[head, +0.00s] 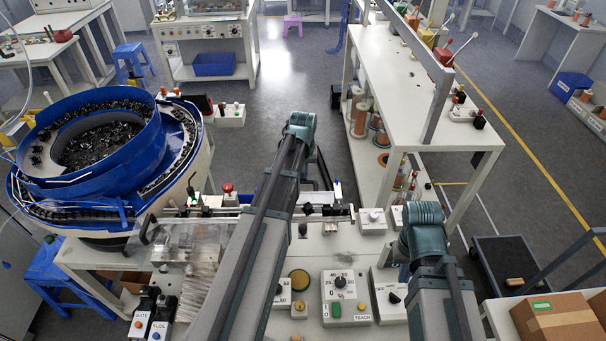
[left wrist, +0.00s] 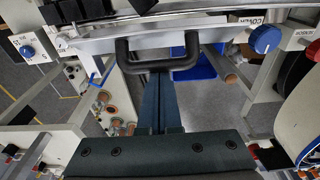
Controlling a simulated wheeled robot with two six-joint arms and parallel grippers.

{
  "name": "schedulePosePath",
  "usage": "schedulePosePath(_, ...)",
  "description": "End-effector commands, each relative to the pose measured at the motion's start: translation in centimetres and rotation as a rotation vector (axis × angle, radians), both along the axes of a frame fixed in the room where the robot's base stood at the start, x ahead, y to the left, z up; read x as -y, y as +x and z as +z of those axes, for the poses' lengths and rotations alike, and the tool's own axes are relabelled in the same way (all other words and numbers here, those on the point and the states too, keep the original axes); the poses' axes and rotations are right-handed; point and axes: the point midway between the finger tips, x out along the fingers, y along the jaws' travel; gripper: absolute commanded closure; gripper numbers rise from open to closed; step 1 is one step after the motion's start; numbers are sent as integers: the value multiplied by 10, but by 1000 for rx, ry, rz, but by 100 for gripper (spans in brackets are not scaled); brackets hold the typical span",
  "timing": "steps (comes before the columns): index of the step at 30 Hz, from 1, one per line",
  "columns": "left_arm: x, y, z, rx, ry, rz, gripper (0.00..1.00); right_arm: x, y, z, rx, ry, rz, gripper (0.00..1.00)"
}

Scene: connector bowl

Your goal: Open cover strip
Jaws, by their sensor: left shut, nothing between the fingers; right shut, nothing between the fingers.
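In the left wrist view a black U-shaped handle (left wrist: 157,64) stands on a long pale metal strip (left wrist: 215,36) that crosses the top of the picture. My left gripper (left wrist: 158,76) is shut and empty, its blue-grey fingers pointing at the handle's bar. The tips overlap the bar in the picture; I cannot tell whether they touch it. A small label reading COVER, seen upside down, is near the strip's right end. In the head view the strip's rail (head: 322,213) is partly hidden by my left arm, and the left fingers are not visible. My right gripper is out of view.
The blue feeder bowl (head: 95,150) full of dark parts stands at the left. Control boxes with a dial (head: 340,284) and buttons sit on the front of the table. A white bench (head: 410,100) stands behind on the right. A cardboard box (head: 560,320) is at the lower right.

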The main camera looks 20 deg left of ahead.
Motion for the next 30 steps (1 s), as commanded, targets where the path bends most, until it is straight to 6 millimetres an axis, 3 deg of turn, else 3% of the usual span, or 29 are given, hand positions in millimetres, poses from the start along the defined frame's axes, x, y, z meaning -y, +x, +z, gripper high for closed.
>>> schedulePosePath(7,-4,11,-5,0,0,0,100,0,0,-5,0,0,1,100)
schedulePosePath(13,-12,37,-15,0,0,-2,100,0,0,-15,0,-1,3,100)
schedulePosePath(15,-9,28,5,-1,0,-3,100,0,0,5,0,0,1,100)
schedulePosePath(30,4,1,77,0,0,-2,100,0,0,77,-2,0,-3,100)
